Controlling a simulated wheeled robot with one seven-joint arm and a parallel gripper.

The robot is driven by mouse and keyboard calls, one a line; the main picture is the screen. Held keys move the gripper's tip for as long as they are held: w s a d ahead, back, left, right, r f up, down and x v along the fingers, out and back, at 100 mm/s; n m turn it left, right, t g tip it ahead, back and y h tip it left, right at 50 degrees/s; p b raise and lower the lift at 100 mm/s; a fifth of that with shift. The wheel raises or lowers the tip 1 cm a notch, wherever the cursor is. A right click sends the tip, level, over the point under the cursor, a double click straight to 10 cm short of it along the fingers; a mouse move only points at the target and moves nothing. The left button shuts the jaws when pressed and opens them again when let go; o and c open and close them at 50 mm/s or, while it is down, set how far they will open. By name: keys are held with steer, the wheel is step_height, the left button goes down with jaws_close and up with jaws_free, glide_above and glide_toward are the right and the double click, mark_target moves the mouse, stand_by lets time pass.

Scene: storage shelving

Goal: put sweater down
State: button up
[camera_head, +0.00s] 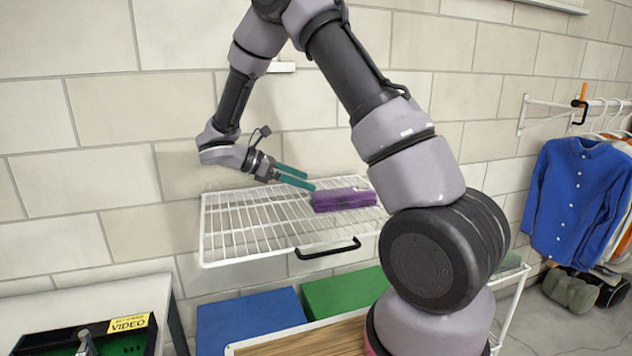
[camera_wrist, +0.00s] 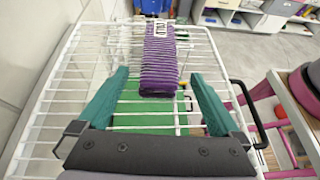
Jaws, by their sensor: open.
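The sweater is a folded purple ribbed bundle (camera_head: 343,199) with a white and black patch. It lies on the white wire shelf (camera_head: 237,259), towards its right side in the head view. My gripper (camera_head: 310,180) has two green fingers and is just left of the sweater.
A black handle (camera_head: 328,249) is on the shelf's front edge. Blue (camera_head: 250,318) and green (camera_head: 340,292) bins stand below. A blue shirt (camera_head: 577,188) hangs from a wall rail at right. The shelf's left part is empty; a block wall stands behind.

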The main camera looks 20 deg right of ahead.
steer(key=s+d+r+m+t+y, duration=0.1)
steer(key=s+r+m+t+y, duration=0.7)
steer(key=s+r+m+y, duration=0.6)
steer(key=shift+s+d+r+m+y, duration=0.2)
steer(key=shift+s+r+m+y, duration=0.2)
steer(key=shift+s+r+m, duration=3.05)
steer(key=shift+w+f, duration=0.15)
steer(key=shift+f, duration=0.15)
